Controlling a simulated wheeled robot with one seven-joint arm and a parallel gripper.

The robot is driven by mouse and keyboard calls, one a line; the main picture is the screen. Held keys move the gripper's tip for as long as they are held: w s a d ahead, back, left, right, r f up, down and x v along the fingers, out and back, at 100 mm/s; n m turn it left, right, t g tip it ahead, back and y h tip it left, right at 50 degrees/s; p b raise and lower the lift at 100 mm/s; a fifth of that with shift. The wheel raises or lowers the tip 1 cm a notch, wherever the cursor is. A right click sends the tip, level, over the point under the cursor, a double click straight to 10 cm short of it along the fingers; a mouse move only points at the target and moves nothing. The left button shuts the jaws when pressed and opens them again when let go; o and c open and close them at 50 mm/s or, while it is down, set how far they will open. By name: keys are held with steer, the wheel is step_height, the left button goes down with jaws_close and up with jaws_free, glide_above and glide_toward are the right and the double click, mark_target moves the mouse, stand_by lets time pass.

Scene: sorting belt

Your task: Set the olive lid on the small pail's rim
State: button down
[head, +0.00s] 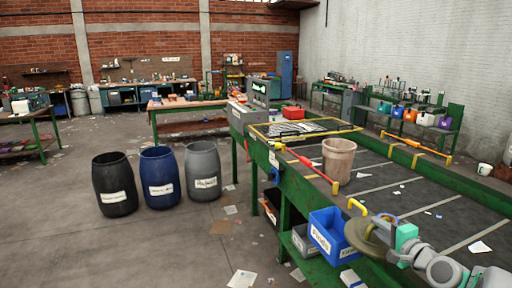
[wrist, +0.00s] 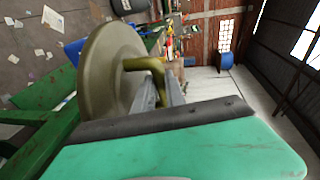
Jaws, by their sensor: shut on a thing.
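The olive lid (head: 362,238) is held tilted at the near end of the belt, above the blue bin's right side. In the wrist view the lid (wrist: 105,70) stands on edge, its bent handle (wrist: 148,68) between my fingers. My gripper (head: 388,234) is shut on that handle; its fingers also show in the wrist view (wrist: 162,95). The small pail (head: 338,162), beige and open-topped, stands upright on the belt farther back, apart from the lid. The pail is not clearly seen in the wrist view.
A red-and-yellow bar (head: 312,168) lies left of the pail. The green belt frame (head: 290,185) edges the belt. The dark belt surface right of the pail is mostly clear, with scraps.

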steer(key=s+a+f, duration=0.3)
steer(key=a, duration=0.3)
steer(key=s+a+f+y, duration=0.1)
steer(key=s+a+f, duration=0.1)
steer(key=a, duration=0.5)
steer(key=s+a+f+n, duration=0.1)
steer(key=s+a+f, duration=0.2)
steer(key=a, duration=0.4)
steer(key=shift+s+a+f+g+y+b, duration=0.25)
steer(key=shift+s+f+g+y+b, duration=0.1)
steer(key=shift+s+b, duration=0.15)
